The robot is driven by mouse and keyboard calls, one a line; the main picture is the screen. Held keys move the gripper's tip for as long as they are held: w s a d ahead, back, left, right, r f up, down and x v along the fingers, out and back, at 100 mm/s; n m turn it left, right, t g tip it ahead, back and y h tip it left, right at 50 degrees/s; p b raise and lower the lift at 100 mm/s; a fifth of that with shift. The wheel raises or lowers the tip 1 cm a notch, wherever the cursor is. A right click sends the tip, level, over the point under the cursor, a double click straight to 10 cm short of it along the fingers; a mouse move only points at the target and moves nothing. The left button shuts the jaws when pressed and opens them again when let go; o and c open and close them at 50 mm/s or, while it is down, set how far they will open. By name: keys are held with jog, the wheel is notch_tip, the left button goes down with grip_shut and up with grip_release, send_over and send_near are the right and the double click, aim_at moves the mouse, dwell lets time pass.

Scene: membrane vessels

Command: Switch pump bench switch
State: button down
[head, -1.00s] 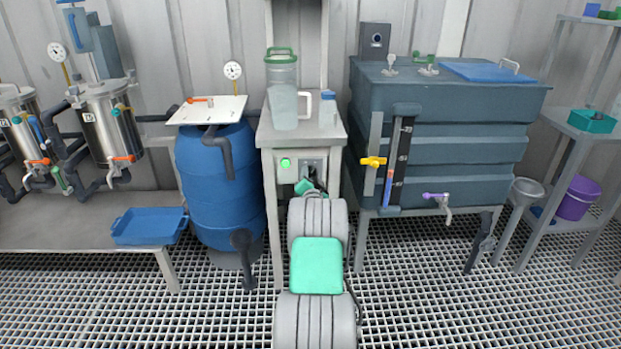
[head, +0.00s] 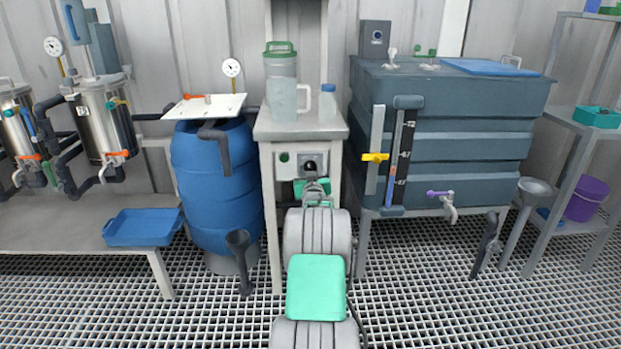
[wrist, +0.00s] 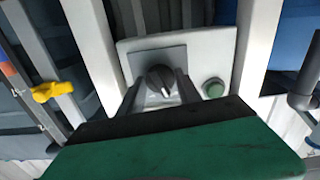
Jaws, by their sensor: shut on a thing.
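The pump bench switch is a black rotary knob (head: 309,166) on a grey plate, on the front panel of the narrow white bench (head: 266,200). The wrist view shows the knob (wrist: 161,79) with a light mark on its face. My gripper (head: 312,184) is at the panel, in front of and just below the knob in the head view. Its two dark fingers (wrist: 158,92) lie on either side of the knob, shut on it. The finger contact itself is partly hidden. A round green lamp (head: 284,157) beside the switch is dark; it also shows in the wrist view (wrist: 214,88).
A clear jug (head: 283,95) and a small bottle (head: 327,103) stand on the bench top. A blue barrel (head: 213,180) is close on the left. A grey tank (head: 450,130) with a yellow valve handle (head: 375,157) is close on the right.

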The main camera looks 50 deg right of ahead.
jog(key=shift+n+b, duration=0.55)
jog(key=shift+n, duration=0.35)
jog(key=c, duration=0.8)
grip_release()
jog(key=shift+c, duration=0.2)
jog(key=p+v, duration=0.2)
jog(key=v, duration=0.6)
jog(key=shift+d, duration=0.1)
